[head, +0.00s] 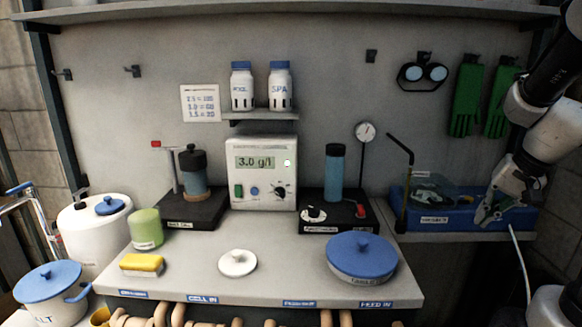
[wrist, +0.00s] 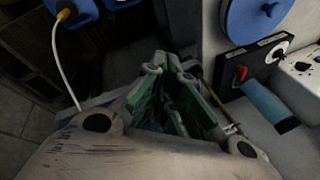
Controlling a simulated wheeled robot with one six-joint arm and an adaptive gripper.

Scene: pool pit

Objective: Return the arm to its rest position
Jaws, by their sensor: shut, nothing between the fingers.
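My gripper (head: 484,216) is at the right of the head view, on my arm that comes down from the upper right. It hangs over or just in front of the right end of a blue tray (head: 520,218); I cannot tell whether it touches the tray. In the wrist view my gripper (wrist: 168,68) points away from the camera, its fingers close together with green inner parts. It is shut and nothing shows between the fingers.
The blue tray holds a clear container (head: 435,190). A blue-lidded pot (head: 361,255), a white lid (head: 237,263) and a meter (head: 261,175) stand on the grey bench. Green gloves (head: 467,97) and goggles (head: 423,73) hang on the wall near my arm. A pale cable (head: 521,262) hangs below my gripper.

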